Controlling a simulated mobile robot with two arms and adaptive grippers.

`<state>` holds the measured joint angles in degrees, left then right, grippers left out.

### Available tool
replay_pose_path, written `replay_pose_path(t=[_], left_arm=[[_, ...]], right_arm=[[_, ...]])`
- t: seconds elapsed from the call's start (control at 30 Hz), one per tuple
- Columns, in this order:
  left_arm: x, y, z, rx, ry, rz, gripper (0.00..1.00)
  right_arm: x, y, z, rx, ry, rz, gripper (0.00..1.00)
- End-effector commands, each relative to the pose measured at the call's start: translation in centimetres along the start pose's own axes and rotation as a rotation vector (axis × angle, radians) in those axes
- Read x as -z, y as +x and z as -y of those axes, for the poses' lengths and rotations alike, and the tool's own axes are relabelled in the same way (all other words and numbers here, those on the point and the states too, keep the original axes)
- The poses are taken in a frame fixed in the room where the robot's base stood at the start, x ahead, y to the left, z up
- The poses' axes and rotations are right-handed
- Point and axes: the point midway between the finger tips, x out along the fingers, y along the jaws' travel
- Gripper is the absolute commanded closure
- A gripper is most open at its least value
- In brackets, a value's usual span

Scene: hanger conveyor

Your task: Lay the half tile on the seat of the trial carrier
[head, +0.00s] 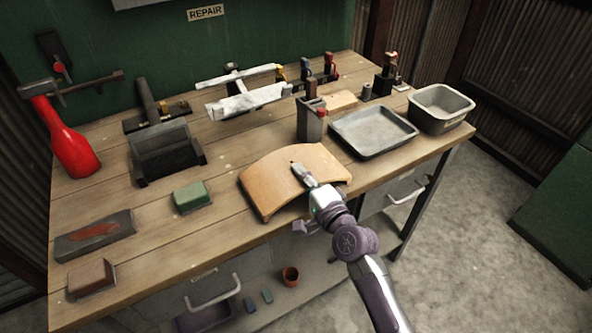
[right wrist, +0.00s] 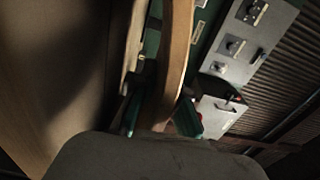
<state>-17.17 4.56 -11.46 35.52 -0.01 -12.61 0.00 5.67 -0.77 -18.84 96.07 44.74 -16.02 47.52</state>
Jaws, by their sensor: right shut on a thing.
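The half tile (head: 280,172) is a tan, curved piece at the front middle of the bench in the head view. My right gripper (head: 308,178) reaches it from the front and is shut on its edge. In the right wrist view, the tile's curved edge (right wrist: 178,60) stands between the green-tipped fingers of that gripper (right wrist: 158,118). I cannot tell whether the tile touches the bench. A dark grey stand with a trough-like front (head: 168,153) is left of the tile and may be the trial carrier; nothing lies on it. My left gripper is not in view.
A green block (head: 192,196) lies between tile and stand. A grey box (head: 311,120), a shallow tray (head: 374,131) and a deep bin (head: 441,107) stand right. A white-covered fixture (head: 247,100) is behind.

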Motion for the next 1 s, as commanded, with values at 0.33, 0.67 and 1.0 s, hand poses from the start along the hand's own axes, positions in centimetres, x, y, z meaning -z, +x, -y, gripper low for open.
replay_pose_path(t=[0.33, 0.67, 1.0], left_arm=[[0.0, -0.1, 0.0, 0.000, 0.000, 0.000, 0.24], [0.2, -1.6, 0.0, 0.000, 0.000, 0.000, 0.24], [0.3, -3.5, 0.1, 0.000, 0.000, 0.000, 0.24]], right_arm=[[0.1, 0.1, 0.6, 0.011, -0.001, -0.003, 1.00], [0.1, 0.1, 2.1, 0.009, 0.000, -0.002, 1.00], [0.1, 0.1, 3.9, 0.008, 0.000, -0.002, 1.00]])
